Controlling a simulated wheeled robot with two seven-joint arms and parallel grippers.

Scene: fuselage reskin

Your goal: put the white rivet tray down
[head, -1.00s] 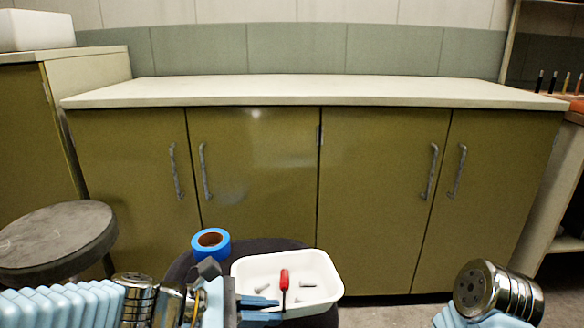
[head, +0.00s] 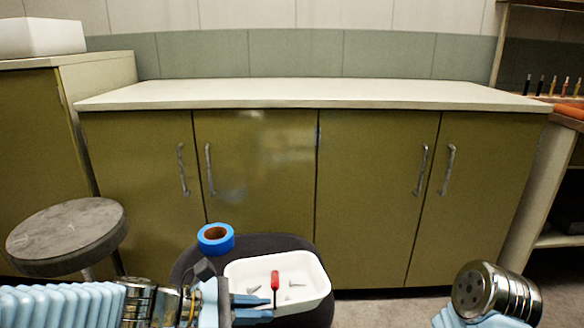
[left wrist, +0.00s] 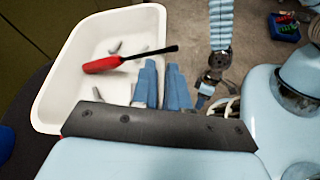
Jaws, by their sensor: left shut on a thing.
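The white rivet tray (head: 313,302) is at the lower middle of the head view, in front of or over a dark round seat. It holds several small grey rivets (head: 254,290) and a red-handled screwdriver (head: 275,281). My left gripper (head: 254,307) is shut on the tray's near-left wall. In the left wrist view, the blue fingers (left wrist: 162,85) sit at the wall of the tray (left wrist: 55,90). I cannot tell whether the tray's underside touches the seat. My right gripper (left wrist: 204,97) shows small in the left wrist view, its jaws unclear.
A blue tape roll (head: 216,238) lies on the dark seat (head: 262,243), left of the tray. A grey stool (head: 68,235) stands at left. Behind is a green cabinet with a long, empty pale countertop (head: 310,92). An orange-topped bench (head: 570,111) is at right.

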